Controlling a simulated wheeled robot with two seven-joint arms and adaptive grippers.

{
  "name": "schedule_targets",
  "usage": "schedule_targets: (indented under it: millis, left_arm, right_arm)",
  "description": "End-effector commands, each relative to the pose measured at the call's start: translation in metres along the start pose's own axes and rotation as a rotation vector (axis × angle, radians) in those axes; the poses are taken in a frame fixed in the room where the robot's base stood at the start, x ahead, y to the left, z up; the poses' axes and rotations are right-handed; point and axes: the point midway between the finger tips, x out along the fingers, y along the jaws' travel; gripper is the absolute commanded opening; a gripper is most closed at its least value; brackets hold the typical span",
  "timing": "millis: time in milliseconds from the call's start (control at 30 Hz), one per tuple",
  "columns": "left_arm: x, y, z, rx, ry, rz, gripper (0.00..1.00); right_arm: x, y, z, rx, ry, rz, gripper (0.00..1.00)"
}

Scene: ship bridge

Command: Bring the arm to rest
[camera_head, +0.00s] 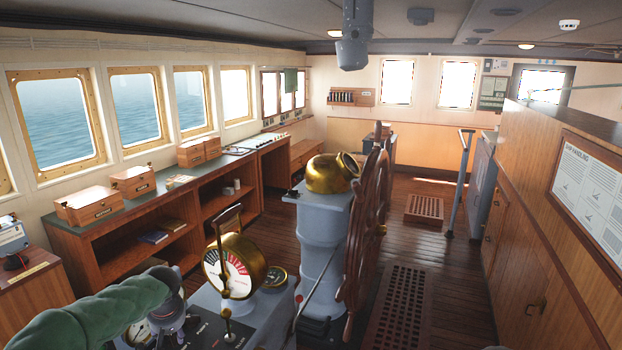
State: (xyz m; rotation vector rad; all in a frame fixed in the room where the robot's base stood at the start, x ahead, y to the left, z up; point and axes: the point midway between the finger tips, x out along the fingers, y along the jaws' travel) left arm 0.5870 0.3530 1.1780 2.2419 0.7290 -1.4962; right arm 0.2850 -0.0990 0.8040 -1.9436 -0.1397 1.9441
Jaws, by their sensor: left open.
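My left arm, in a green sleeve (95,312), comes in from the lower left of the head view. My left gripper (168,328) is dark grey and points down over the near end of the grey control console (225,325). It is open, and I see nothing held in it. Its fingertips are small and partly hard to make out, so I cannot tell whether they touch the console. The brass engine telegraph (233,267), with its red and white dial, stands just right of the gripper. My right gripper is out of view.
A grey pedestal (322,235) with a brass top and a wooden steering wheel (366,230) stands beyond the console. A shelf unit with a green top (150,200) runs along the left windows, bearing wooden boxes (90,205). A wooden partition (540,215) bounds the right. Open floor lies between.

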Motion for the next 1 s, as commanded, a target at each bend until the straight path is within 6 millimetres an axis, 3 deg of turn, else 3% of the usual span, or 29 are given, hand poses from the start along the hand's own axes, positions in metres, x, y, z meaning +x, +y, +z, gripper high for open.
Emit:
schedule_targets:
  millis: [367, 567, 667, 767, 1000]
  left_arm:
    - [0.057, 0.027, 0.05, 0.092, -0.081, 0.068, 0.45]
    - [0.101, 0.047, 0.098, 0.158, -0.148, 0.13, 0.45]
    - [0.13, 0.059, 0.134, 0.198, -0.195, 0.175, 0.45]
    - [0.167, 0.071, 0.186, 0.242, -0.254, 0.234, 0.45]
    - [0.239, 0.083, 0.327, 0.307, -0.382, 0.366, 0.45]
  right_arm:
    - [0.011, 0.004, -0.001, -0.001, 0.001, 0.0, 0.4]
    - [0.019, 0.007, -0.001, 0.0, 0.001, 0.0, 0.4]
    - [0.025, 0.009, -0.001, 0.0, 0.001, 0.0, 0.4]
    - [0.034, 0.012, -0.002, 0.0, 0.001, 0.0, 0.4]
    - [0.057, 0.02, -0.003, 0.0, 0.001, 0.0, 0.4]
